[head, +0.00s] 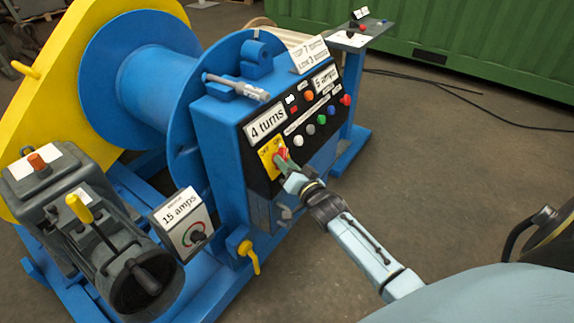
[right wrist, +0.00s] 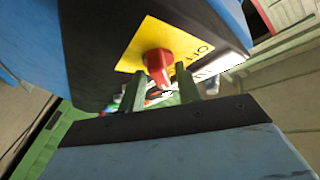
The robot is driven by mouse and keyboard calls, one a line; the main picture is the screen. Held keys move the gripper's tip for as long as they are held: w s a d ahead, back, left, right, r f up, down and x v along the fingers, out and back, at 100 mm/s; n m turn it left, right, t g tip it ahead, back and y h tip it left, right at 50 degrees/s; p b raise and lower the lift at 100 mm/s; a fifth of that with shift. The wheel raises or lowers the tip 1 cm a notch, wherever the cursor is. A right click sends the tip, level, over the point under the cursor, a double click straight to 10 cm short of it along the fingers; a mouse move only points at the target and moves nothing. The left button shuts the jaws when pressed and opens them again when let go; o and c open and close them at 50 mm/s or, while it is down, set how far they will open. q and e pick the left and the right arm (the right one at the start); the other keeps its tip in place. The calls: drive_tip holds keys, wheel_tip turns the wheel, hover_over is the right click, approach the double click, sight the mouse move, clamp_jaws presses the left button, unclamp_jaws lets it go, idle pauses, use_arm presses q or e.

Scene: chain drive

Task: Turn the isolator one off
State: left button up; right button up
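The isolator is a red rotary knob (right wrist: 158,65) on a yellow plate (right wrist: 188,43) with OFF lettering, on the black face of the control box. In the head view the yellow plate (head: 267,157) sits at the box's lower left, and the red knob (head: 282,154) is partly hidden by my gripper. My right gripper (head: 287,173) is at the knob. In the right wrist view its two fingers (right wrist: 163,88) stand apart, with the knob between or just beyond their tips. A gap shows on the right of the knob; I cannot tell contact on the left. My left gripper is not in view.
The blue control box (head: 222,133) carries several coloured buttons and a "4 turns" label (head: 265,123). A "15 amps" meter box (head: 181,222) and a yellow-handled valve (head: 249,255) are lower left. A blue drum (head: 140,65) stands behind. The floor at right is mostly open.

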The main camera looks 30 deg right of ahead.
clamp_jaws()
